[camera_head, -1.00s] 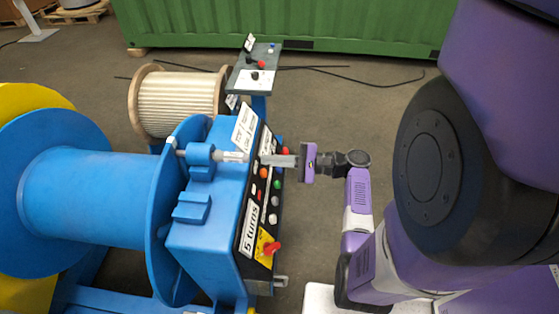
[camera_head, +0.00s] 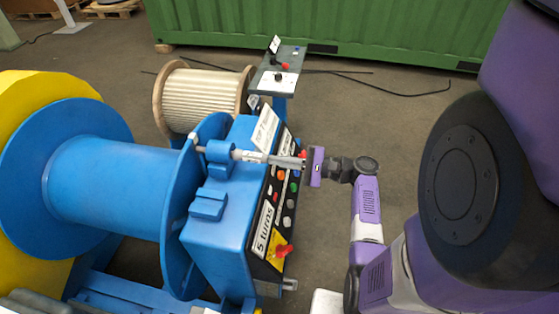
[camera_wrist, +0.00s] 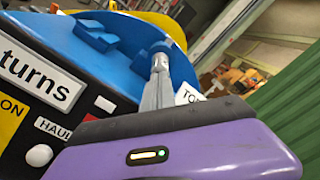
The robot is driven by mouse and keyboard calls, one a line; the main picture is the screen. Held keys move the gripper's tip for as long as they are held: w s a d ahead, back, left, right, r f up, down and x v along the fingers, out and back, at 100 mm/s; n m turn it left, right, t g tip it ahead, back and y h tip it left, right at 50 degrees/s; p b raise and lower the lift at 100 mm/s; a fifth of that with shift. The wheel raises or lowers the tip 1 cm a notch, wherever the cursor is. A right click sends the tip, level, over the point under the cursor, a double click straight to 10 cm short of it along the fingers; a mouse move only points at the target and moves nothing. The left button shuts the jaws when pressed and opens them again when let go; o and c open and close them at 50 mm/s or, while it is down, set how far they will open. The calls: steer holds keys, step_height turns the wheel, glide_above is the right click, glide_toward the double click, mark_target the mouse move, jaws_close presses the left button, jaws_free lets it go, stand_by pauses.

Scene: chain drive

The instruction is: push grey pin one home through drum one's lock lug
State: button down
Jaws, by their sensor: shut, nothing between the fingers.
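Grey pin one (camera_head: 249,156) lies in the blue lock lug (camera_head: 218,154) on top of the blue cabinet, beside the flange of blue drum one (camera_head: 110,190). Its thin tip shows left of the lug, at the flange, and its thicker end sticks out to the right. My gripper (camera_head: 272,160) is shut and empty, its fingertips in line with the pin and at its outer end. Whether they touch cannot be told for certain. In the wrist view, the shut fingers (camera_wrist: 157,88) point at the pin (camera_wrist: 160,62), with the lug (camera_wrist: 161,46) behind.
A grey stand top (camera_head: 277,70) with a red knob is behind. A cream spool (camera_head: 203,98) and a green container (camera_head: 330,30) stand farther back.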

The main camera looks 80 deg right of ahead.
steer(key=shift+w, duration=0.4)
steer(key=shift+s, duration=0.2)
steer(key=s, duration=1)
steer(key=shift+s+d+b, duration=0.15)
steer(key=shift+d+b, duration=0.25)
steer(key=shift+b, duration=0.05)
